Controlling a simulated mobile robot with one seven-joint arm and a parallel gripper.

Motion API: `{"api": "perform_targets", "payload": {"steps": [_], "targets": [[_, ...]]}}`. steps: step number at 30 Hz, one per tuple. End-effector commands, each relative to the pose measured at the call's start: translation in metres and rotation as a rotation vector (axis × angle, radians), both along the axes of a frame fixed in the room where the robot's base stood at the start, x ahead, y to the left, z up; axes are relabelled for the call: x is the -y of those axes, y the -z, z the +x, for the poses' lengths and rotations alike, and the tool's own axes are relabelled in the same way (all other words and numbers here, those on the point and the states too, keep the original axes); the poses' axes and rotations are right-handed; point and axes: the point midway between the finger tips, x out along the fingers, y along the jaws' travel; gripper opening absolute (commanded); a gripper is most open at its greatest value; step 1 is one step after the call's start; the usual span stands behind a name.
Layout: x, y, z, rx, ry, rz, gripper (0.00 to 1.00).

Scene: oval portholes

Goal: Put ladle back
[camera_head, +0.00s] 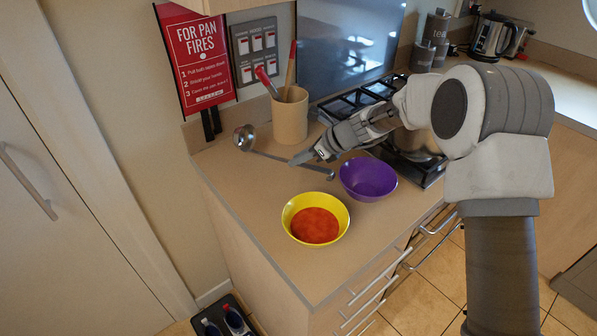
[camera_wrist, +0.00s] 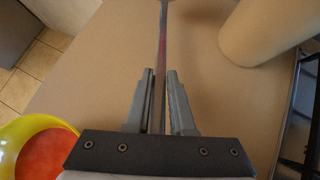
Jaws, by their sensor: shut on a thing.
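The metal ladle (camera_head: 268,154) has its round bowl toward the pot side at the back left and its long handle pointing right and forward. My gripper (camera_head: 298,161) reaches in from the right and is at the handle. In the wrist view the ladle handle (camera_wrist: 162,35) runs straight between the two fingers of my gripper (camera_wrist: 161,92), which is shut on it. The ladle is at or just above the counter; I cannot tell whether it touches.
A tan utensil pot (camera_head: 290,120) with red-tipped handles stands behind the ladle. A purple bowl (camera_head: 368,180) is right of it, and a yellow bowl (camera_head: 315,218) with red contents is in front. The stove (camera_head: 350,103) lies behind my arm. The counter's left part is clear.

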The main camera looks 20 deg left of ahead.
Motion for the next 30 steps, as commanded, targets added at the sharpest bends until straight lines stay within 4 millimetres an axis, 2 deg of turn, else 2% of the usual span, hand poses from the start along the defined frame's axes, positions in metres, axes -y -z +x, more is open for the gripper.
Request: {"api": "perform_targets", "payload": {"steps": [5, 11, 22, 23, 24, 27, 30], "targets": [[0.000, 0.014, 0.000, 0.000, 0.001, 0.000, 0.00], [0.001, 0.041, 0.000, 0.000, 0.001, 0.000, 0.00], [0.000, 0.046, 0.001, 0.002, 0.001, 0.001, 0.00], [0.000, 0.046, 0.001, 0.002, 0.001, 0.000, 0.23], [0.001, 0.045, 0.001, 0.002, 0.001, 0.000, 0.31], [0.000, 0.045, 0.000, 0.002, 0.001, 0.000, 0.49], [0.000, 0.045, 0.000, 0.002, 0.001, 0.000, 0.52]]}}
